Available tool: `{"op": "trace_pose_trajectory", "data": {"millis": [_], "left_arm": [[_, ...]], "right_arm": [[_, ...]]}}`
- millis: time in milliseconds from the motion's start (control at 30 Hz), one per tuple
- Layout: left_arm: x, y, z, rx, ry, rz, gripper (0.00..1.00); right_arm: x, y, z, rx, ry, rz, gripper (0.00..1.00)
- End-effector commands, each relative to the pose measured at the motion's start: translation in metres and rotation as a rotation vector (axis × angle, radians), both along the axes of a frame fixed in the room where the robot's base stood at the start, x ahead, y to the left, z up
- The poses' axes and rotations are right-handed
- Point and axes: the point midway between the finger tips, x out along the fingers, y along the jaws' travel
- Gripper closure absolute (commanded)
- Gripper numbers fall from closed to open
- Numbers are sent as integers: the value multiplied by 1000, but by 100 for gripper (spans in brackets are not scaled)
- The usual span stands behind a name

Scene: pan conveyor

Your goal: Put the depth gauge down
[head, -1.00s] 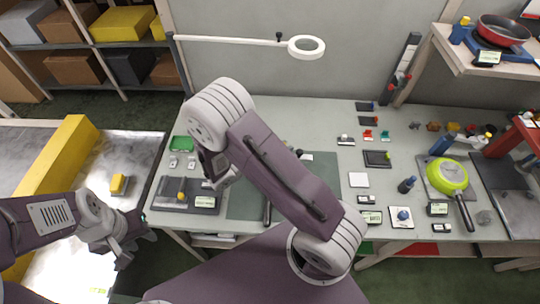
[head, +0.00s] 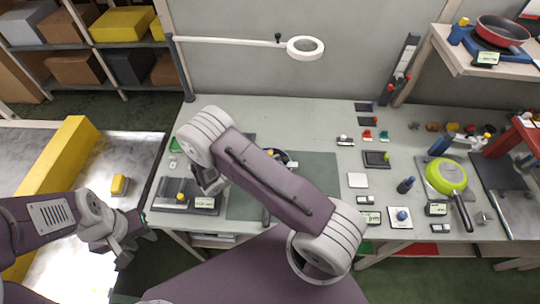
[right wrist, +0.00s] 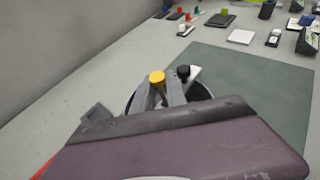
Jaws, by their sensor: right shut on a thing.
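My right gripper (head: 208,186) points down just above the grey station with a yellow knob (head: 180,197) and small display (head: 205,202) at the table's left end. It is shut on the depth gauge, which is mostly hidden by the gripper and arm; I cannot tell whether it touches the station. In the right wrist view my purple arm link fills the bottom, and I cannot make out the gauge. My left gripper (head: 132,247) is open and empty, off the table's left edge.
A dark round pan (head: 282,157) on the green mat (head: 318,172) is partly behind my right arm; the right wrist view shows its rim (right wrist: 205,88) near yellow and black knobs. A green pan (head: 447,177) stands right. The conveyor (head: 122,165) is left.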

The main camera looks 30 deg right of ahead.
Motion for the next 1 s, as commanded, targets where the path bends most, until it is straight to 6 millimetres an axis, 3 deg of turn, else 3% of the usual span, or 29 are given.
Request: {"op": "trace_pose_trajectory", "data": {"millis": [33, 100, 467, 800, 1000], "left_arm": [[0, 0, -1, 0, 0, 0, 64], [0, 0, -1, 0, 0, 0, 64], [0, 0, 4, 0, 0, 0, 64], [0, 0, -15, 0, 0, 0, 64], [0, 0, -19, 0, 0, 0, 64]], "right_arm": [[0, 0, -1, 0, 0, 0, 77], [0, 0, -1, 0, 0, 0, 61], [0, 2, 6, 0, 0, 1, 61], [-17, 76, 32, 3, -4, 5, 61], [-24, 103, 46, 1, -1, 1, 61]]}}
